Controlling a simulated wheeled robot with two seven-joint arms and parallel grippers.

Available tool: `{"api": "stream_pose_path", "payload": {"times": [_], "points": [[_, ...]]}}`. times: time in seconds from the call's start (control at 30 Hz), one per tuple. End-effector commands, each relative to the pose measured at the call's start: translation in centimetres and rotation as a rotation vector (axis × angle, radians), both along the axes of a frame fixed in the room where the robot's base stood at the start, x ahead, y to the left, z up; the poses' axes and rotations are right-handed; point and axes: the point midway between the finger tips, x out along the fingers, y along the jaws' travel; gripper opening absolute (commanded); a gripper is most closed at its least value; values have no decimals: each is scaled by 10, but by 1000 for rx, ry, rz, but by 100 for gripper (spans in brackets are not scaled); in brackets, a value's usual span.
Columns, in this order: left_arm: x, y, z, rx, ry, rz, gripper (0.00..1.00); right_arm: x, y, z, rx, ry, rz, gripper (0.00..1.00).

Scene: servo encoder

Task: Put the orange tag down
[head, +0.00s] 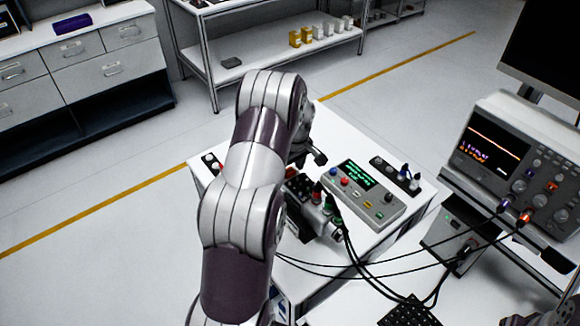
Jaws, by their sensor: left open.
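My left arm reaches up over the white table (409,228) and hides part of its left side. My left gripper (314,157) is dark, open, and partly hidden behind the arm's wrist. It is near the table's back edge, and I see nothing held in it. I cannot make out an orange tag for certain; it may be hidden behind the arm. My right gripper is not in view.
A grey control box (362,196) with a green display stands on the table. A dark strip with knobs (396,174) lies behind it. Black cables (352,262) run to an oscilloscope (513,160) at right. Shelves (275,50) stand behind.

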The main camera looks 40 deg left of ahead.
Motion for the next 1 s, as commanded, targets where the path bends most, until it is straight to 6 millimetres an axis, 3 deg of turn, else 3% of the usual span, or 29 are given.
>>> {"api": "stream_pose_path", "payload": {"times": [0.17, 0.4, 0.43, 0.6, 0.67, 0.77, 0.9, 1.0], "points": [[0, -4, 31, 2, -6, -1, 60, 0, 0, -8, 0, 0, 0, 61], [-3, -14, 93, 2, -5, -1, 60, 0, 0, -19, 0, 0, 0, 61], [-4, -15, 103, 1, -2, 0, 60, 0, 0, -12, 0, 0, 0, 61], [-6, -24, 119, -3, 1, -30, 60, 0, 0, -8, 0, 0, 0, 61], [-13, -43, 120, -10, 6, -120, 60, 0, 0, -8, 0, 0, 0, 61], [-40, -100, 113, -26, 14, -408, 60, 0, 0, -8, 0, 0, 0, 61], [-105, -176, 99, -34, 19, -868, 60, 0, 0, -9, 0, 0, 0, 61], [-151, -207, 89, -30, 21, -1117, 60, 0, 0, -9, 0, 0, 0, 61]]}}
